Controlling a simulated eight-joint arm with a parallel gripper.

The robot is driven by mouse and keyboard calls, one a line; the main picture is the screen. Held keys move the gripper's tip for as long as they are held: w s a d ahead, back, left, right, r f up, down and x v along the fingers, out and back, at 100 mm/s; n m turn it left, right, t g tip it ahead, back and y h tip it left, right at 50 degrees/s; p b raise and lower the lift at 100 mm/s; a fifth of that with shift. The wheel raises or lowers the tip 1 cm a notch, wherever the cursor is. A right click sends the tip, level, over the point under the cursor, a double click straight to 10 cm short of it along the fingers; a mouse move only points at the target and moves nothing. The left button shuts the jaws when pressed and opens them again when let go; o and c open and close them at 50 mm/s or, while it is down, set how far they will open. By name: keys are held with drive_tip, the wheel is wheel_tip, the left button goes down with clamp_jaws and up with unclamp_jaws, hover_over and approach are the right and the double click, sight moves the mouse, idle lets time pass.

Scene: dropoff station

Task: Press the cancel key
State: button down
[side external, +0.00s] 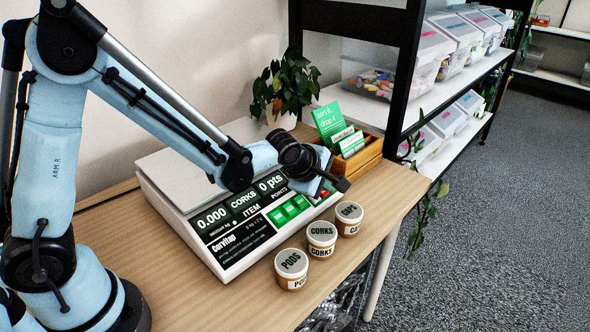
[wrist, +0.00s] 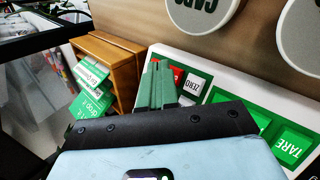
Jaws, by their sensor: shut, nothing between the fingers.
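The scale (side external: 215,235) stands on the table with its display and keypad facing front. A red key (wrist: 178,75) shows in the wrist view beside the white ZERO key (wrist: 193,86); its label is not readable, and it may be the cancel key. In the side view my gripper hides that end of the keypad. My gripper (side external: 326,190) is over the right end of the keypad, shut and empty. In the wrist view its narrow fingers (wrist: 156,84) partly cover the red key. I cannot tell whether they touch it.
Jars labelled PODS (side external: 291,270), CORKS (side external: 321,240) and CAPS (side external: 348,219) stand in front of the scale. A wooden box (side external: 360,168) with green cards stands close behind my gripper. A potted plant (side external: 285,85) is at the back. A black-framed shelf (side external: 408,70) is on the right.

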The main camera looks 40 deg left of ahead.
drive_tip(key=shift+a+f, duration=0.15)
drive_tip(key=shift+f, duration=0.2)
idle(0.4)
drive_tip(key=shift+r, duration=0.1)
idle(0.3)
drive_tip(key=shift+d+r, duration=0.3)
drive_tip(key=shift+r, duration=0.35)
drive_tip(key=shift+d+r, duration=0.35)
drive_tip(key=shift+r, duration=0.4)
drive_tip(key=shift+d+r, duration=0.35)
drive_tip(key=shift+r, duration=0.45)
drive_tip(key=shift+d+r, duration=0.35)
drive_tip(key=shift+r, duration=0.4)
